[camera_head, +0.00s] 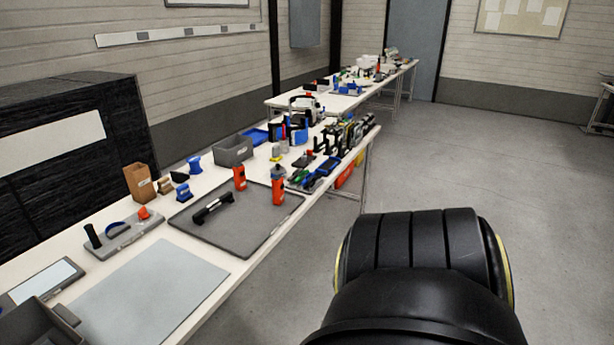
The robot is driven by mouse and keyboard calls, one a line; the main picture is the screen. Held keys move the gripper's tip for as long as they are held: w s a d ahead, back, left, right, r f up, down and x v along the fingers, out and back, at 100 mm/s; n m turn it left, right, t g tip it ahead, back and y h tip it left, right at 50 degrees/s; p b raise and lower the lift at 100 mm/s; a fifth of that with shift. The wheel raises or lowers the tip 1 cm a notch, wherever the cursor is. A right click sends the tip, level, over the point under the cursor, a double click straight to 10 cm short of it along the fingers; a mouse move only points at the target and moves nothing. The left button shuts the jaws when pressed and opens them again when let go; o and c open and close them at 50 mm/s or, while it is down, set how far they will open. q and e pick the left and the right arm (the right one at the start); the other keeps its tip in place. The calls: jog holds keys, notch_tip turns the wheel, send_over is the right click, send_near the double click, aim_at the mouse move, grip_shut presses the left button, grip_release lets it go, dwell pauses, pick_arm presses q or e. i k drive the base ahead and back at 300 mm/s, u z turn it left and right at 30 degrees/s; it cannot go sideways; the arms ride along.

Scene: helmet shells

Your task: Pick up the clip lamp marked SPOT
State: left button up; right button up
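Two upright orange-red devices with black tops stand by the grey mat (245,235): one orange device (240,180) at its back edge and another orange device (278,192) at its right side. Each has a small pale label too small to read. A black bar-shaped tool (213,208) with a light label lies on the mat. I cannot tell which of these, if any, is the clip lamp marked SPOT. Neither of my grippers is in view.
The long white table (250,272) runs away from me, crowded toward its far end. A grey bin (233,152), a brown box (139,183) and a grey tray (124,241) stand on it. A pale sheet (150,295) lies in front. The floor (450,160) at right is clear.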

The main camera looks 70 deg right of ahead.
aim_at(278, 182)
jog(key=z, duration=0.1)
jog(key=i, duration=0.35)
jog(key=z, duration=2.2)
